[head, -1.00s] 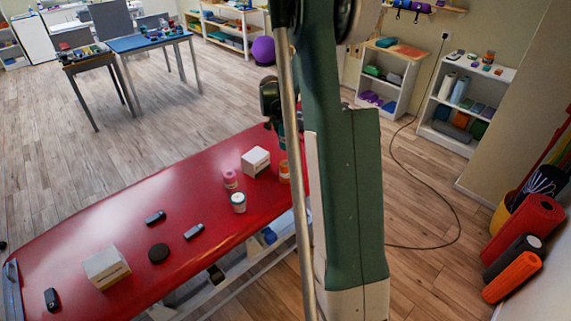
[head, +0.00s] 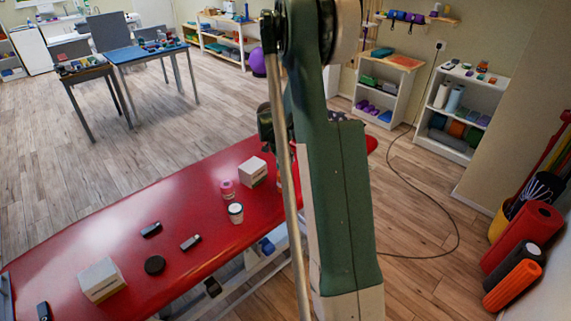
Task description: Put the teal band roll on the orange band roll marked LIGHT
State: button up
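I cannot make out the teal band roll or the orange band roll marked LIGHT; my green arm and a metal pole cover the right part of the red table (head: 110,222). A dark part at the end of my arm, probably my gripper (head: 267,126), shows just left of the pole, above the table's far edge. Its fingers are hidden, so I cannot see whether it holds anything. A pink roll (head: 228,190) and a white round container (head: 235,212) stand on the table left of the pole.
A white box (head: 253,171) stands behind the pink roll. Another white box (head: 102,280), a black disc (head: 155,265) and small dark items (head: 151,230) lie further left. Shelves stand along the back wall. Coloured foam rollers (head: 522,237) lean at the right.

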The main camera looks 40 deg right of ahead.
aim_at(280, 150)
jog(key=shift+f, duration=1.9)
jog(key=shift+f+b, duration=0.1)
jog(key=shift+b, duration=0.2)
jog(key=o, duration=1)
jog(key=shift+o, duration=0.2)
jog(key=p+v, duration=0.1)
jog(key=v, duration=1)
jog(key=shift+a+r, duration=0.1)
jog(key=shift+r, duration=0.25)
jog(key=shift+a+r, duration=0.15)
jog(key=shift+r, duration=0.1)
